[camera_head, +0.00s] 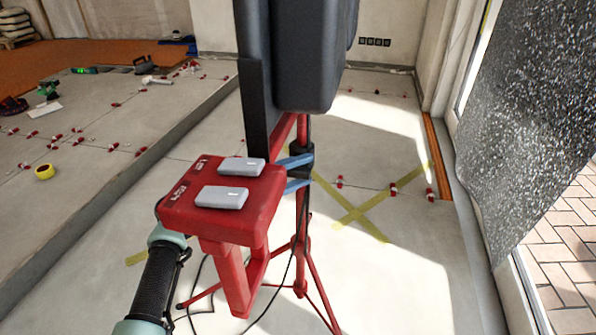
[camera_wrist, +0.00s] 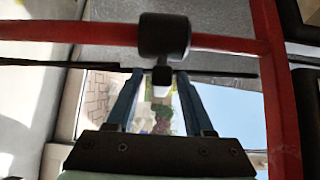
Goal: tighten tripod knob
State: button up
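The red tripod (camera_head: 302,216) stands on the floor in the head view, with a black collar (camera_head: 308,158) on its post. The wrist view shows a black cylindrical part (camera_wrist: 163,35) on a red tube, with a small dark stub, seemingly the knob (camera_wrist: 162,76), below it. My gripper (camera_wrist: 160,76) has two blue fingers spread apart. Their tips lie on either side of the stub, with visible gaps, so I see no grip. In the head view my gripper (camera_head: 308,171) reaches the post at the collar. A red housing there hides part of it.
A large black panel (camera_head: 315,55) sits above the tripod's post. Thin black cables hang near its legs. Yellow tape (camera_head: 360,210) crosses the floor to the right. Red levelling clips (camera_head: 393,189) dot the tile joints. A raised tile edge runs along the left.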

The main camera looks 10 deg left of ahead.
jog(key=p+v, duration=0.4)
jog(key=v, duration=0.9)
jog(key=shift+p, duration=0.35)
